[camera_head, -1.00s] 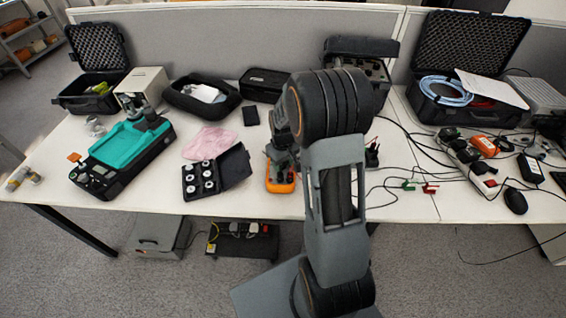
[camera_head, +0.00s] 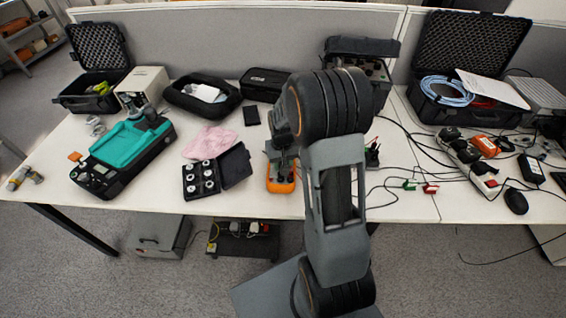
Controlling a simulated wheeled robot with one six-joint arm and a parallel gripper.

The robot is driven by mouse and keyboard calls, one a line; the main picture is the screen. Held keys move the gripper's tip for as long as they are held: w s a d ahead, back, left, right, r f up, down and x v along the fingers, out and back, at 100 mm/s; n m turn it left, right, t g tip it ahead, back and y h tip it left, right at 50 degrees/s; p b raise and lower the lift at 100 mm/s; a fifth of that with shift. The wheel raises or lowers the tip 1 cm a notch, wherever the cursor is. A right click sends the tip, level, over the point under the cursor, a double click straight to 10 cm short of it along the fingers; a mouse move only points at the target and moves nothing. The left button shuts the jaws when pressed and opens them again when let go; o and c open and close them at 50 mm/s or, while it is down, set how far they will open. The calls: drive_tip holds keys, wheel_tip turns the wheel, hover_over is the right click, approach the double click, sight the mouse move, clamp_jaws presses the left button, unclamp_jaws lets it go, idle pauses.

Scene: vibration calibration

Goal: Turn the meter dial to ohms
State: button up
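The orange multimeter (camera_head: 281,182) lies on the white table near its front edge, left of my arm. Its lower orange edge shows. Its dial and most of its face are hidden or too small to make out. My gripper (camera_head: 282,158) is over the meter, close to its face. I cannot tell whether the fingers touch the dial or how far apart they are.
A black case with several round weights (camera_head: 202,178) stands close left of the meter, beside a pink cloth (camera_head: 209,142). A teal-topped device (camera_head: 128,148) is further left. Cables, red and green clips (camera_head: 430,188) and a power strip (camera_head: 470,160) lie to the right.

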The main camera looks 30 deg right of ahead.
drive_tip(key=shift+w+a+m, duration=0.1)
drive_tip(key=shift+m, duration=1.7)
drive_tip(key=o, duration=0.9)
drive_tip(key=shift+c, duration=0.2)
wheel_tip(320, 180, up, 14)
drive_tip(key=p, duration=0.1)
